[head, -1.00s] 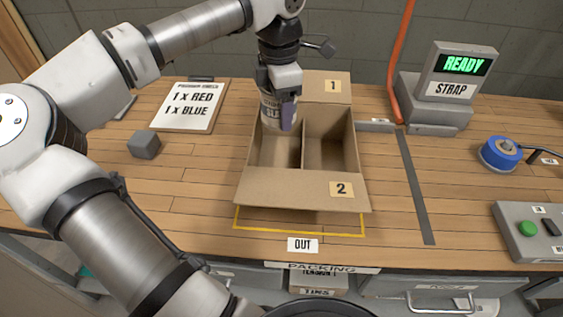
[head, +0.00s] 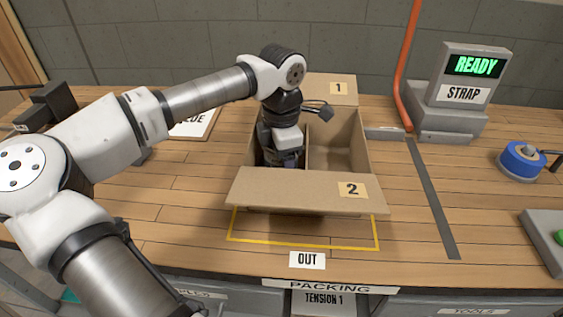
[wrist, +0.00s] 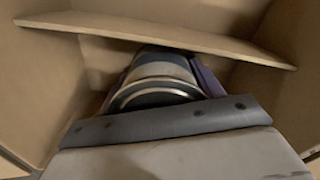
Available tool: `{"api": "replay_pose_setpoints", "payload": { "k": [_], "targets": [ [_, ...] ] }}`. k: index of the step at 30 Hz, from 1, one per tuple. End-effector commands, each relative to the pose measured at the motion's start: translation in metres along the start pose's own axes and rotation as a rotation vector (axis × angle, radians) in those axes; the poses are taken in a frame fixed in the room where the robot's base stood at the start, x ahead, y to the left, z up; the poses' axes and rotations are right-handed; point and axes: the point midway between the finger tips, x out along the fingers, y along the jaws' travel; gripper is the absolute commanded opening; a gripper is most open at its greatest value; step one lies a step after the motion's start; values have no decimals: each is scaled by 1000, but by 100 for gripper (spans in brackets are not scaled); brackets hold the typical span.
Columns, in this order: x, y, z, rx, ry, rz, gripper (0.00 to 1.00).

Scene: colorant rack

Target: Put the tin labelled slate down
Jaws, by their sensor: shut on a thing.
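My gripper (head: 284,160) is down inside the left compartment of the open cardboard box (head: 290,190). It is shut on the tin, which the box's front flap and the gripper hide in the head view. In the wrist view the tin (wrist: 155,82) shows a pale metal rim and a dark band between the jaws, with cardboard walls around it. Its label cannot be read now. Whether its base touches the box floor cannot be seen.
A cardboard divider (head: 312,147) separates the empty-looking right compartment. Flaps marked 1 (head: 318,88) and 2 (head: 300,192) stand open at back and front. A strap unit (head: 465,90) reading READY and a blue tape roll (head: 522,160) are to the right. A partly hidden sign (head: 195,124) is left.

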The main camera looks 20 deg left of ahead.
Motion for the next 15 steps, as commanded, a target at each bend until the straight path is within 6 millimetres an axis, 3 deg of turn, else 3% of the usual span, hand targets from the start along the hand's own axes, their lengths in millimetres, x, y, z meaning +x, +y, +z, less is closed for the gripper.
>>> {"api": "replay_pose_setpoints", "payload": {
  "k": [5, 6, 11, 15],
  "targets": [
    [4, 0, 0, 0, 0, 0, 33],
    [4, 0, 0, 0, 1, 0, 67],
    [3, 0, 0, 0, 1, 0, 88],
    [3, 0, 0, 0, 1, 0, 88]
  ]
}}
